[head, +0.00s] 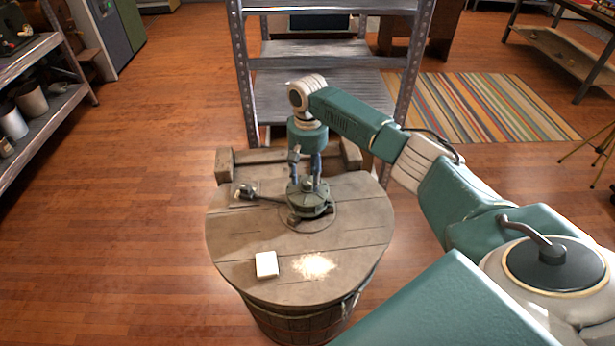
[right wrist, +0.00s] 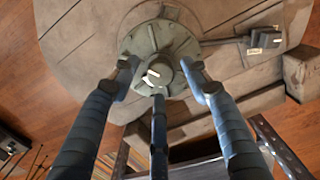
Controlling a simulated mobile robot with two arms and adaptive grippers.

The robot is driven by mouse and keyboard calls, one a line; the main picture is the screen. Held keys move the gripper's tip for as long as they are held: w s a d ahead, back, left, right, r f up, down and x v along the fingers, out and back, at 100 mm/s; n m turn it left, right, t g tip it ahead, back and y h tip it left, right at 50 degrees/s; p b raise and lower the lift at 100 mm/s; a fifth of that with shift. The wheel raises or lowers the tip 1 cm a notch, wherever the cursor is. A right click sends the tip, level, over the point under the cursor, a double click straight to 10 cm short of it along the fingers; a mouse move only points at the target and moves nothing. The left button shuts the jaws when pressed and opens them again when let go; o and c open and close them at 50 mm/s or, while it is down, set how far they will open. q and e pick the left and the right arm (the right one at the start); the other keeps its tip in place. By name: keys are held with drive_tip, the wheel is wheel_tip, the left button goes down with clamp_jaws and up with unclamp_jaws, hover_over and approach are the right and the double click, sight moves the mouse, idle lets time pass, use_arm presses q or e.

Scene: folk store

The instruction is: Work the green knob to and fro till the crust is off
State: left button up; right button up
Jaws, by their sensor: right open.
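The green knob (right wrist: 160,70) sits on a round grey-green base (right wrist: 135,40) on the barrel top, with a pale mark on it. In the head view the base (head: 310,203) shows below my right gripper (head: 304,178), which points straight down. The gripper's fingers are open, spread either side of the knob in the right wrist view (right wrist: 161,74), with one finger in front. I cannot tell if they touch it. I cannot make out a crust on the knob. My left gripper is out of view.
The wooden barrel top (head: 235,235) holds a white block (head: 266,264) and a patch of pale powder (head: 313,265). A rod runs from the base to a dark boxy piece (head: 245,191). A metal shelf (head: 330,95) stands behind.

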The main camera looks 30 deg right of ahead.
drive_tip(key=shift+f, duration=0.5)
drive_tip(key=c, duration=1.2)
drive_tip(key=shift+o, duration=0.2)
